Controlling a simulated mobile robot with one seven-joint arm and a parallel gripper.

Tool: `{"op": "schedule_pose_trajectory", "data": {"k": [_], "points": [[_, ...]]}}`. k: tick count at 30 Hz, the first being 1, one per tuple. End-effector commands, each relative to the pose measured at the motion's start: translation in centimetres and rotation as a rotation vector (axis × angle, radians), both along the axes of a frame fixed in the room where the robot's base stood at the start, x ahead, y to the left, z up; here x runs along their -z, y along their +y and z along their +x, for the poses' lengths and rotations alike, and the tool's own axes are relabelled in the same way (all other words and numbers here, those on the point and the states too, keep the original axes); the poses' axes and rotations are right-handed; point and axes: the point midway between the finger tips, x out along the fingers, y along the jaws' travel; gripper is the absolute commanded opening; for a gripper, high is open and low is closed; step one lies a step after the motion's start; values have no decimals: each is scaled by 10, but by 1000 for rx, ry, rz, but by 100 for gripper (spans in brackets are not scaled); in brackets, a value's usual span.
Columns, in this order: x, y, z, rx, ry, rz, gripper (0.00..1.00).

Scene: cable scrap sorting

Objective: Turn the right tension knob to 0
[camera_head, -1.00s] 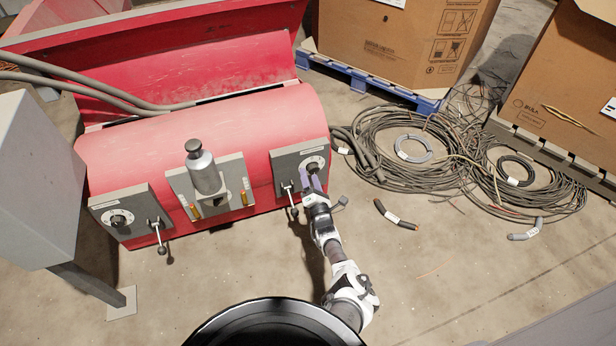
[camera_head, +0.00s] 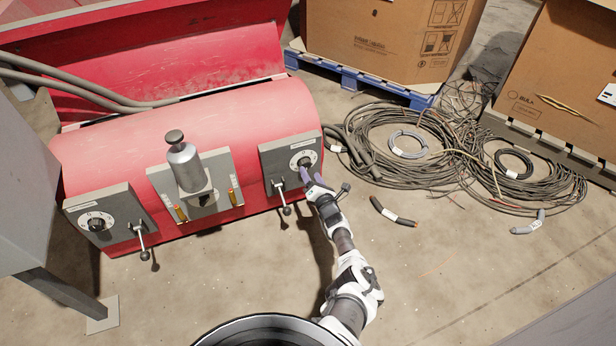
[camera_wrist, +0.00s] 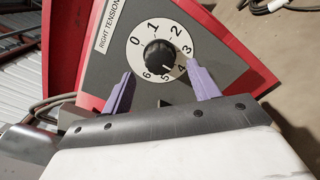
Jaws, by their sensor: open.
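The right tension knob (camera_wrist: 160,55) is a round black knob on a white dial (camera_wrist: 138,42) numbered 0 to 6, in the wrist view. A small light mark shows at the knob's lower edge, toward the 4 and 5; its exact reading is unclear. The dial's grey panel (camera_head: 276,168) is labelled "RIGHT TENSION" and sits at the right end of the red machine. My gripper (camera_wrist: 159,70) is open, its two purple fingers on either side of the dial's lower part, apart from the knob. In the head view my gripper (camera_head: 305,174) is just below the dial.
A lever with a ball end (camera_head: 286,208) hangs left of my gripper. A metal cylinder (camera_head: 186,165) stands on the middle panel, and a second dial (camera_head: 96,222) is at far left. Coiled cables (camera_head: 420,150) and cable pieces lie on the floor to the right.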

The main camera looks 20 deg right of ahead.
Motion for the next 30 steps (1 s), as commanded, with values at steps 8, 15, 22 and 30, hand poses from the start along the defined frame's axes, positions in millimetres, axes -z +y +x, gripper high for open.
{"op": "schedule_pose_trajectory", "data": {"k": [8, 15, 22, 30], "points": [[3, 2, 28, -1, -1, 0, 60], [0, 2, 35, -1, -1, 1, 60], [0, 2, 35, 0, 0, 1, 58], [0, 2, 35, 0, 0, 1, 22]]}}
